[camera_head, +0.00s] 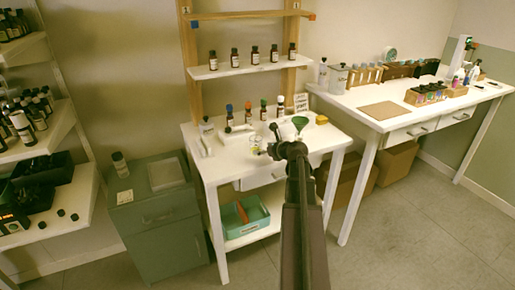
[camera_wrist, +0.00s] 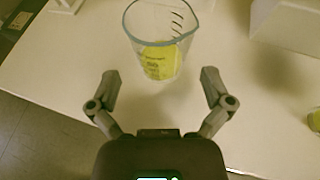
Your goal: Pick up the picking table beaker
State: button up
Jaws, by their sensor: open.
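The beaker (camera_wrist: 158,42) is clear, with dark graduation marks and a yellow-green patch or content low down. It stands on the white picking table (camera_wrist: 60,45) at the top middle of the wrist view. In the head view the beaker (camera_head: 255,143) is small and hard to make out beside my gripper (camera_head: 274,138). In the wrist view my gripper (camera_wrist: 160,80) is open and empty. Its fingers are spread to the left and right of the beaker's line, with the beaker just beyond the fingertips. No contact shows.
A shelf (camera_head: 245,68) with bottles hangs above. A white block (camera_wrist: 290,25) is at the wrist view's upper right. The table around the beaker is mostly clear.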

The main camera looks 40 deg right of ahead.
aim_at(252, 139)
jog(key=shift+b+x, duration=0.6)
jog(key=shift+x, duration=1.6)
jog(key=shift+d+r, duration=0.1)
jog(key=shift+r, duration=0.05)
jog(key=shift+c, duration=0.2)
jog(key=c, duration=1.1)
jog(key=shift+r, duration=0.15)
notch_tip(252, 139, up, 3)
jog(key=p, duration=0.3)
jog(key=shift+r+p, duration=0.15)
jog(key=shift+p, duration=0.2)
jog(key=s+d, duration=0.1)
jog(key=s, duration=0.4)
jog(key=s+d+r+p, duration=0.1)
jog(key=s+d, duration=0.1)
jog(key=s, duration=0.3)
jog(key=s+d, duration=0.1)
jog(key=s, duration=0.4)
jog(key=shift+s+d+r, duration=0.1)
jog(key=shift+d+r, duration=0.1)
jog(key=shift+d, duration=0.2)
